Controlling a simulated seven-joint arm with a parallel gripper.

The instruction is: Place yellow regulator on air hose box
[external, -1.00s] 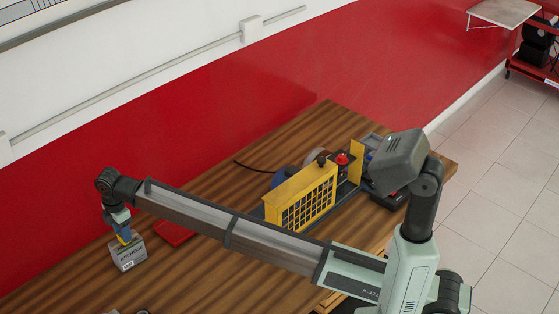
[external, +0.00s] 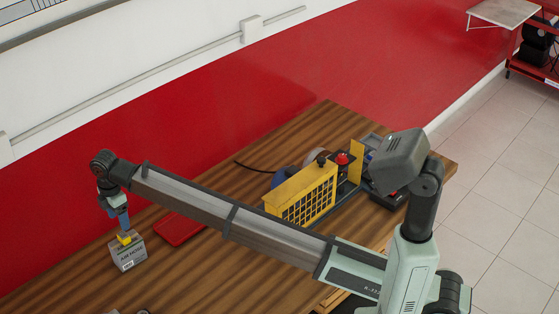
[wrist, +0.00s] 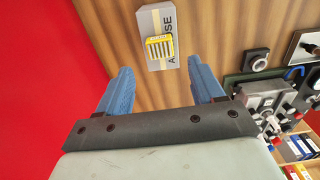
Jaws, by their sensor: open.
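The yellow regulator (external: 127,238) rests on top of the grey air hose box (external: 128,258), which stands on the left part of the wooden table. In the wrist view the yellow regulator (wrist: 160,49) lies on the box top, beside the black lettering of the air hose box (wrist: 157,12). My gripper (external: 122,226) is just above the regulator. In the wrist view the blue fingers of my gripper (wrist: 157,72) are spread apart with nothing between them, and the regulator is beyond the tips.
A red tray (external: 180,228) lies right of the box, partly behind my arm. A yellow-framed engine trainer (external: 303,195) stands further right on the table (external: 205,285). The red wall (external: 60,185) is close behind. Bare tabletop lies in front.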

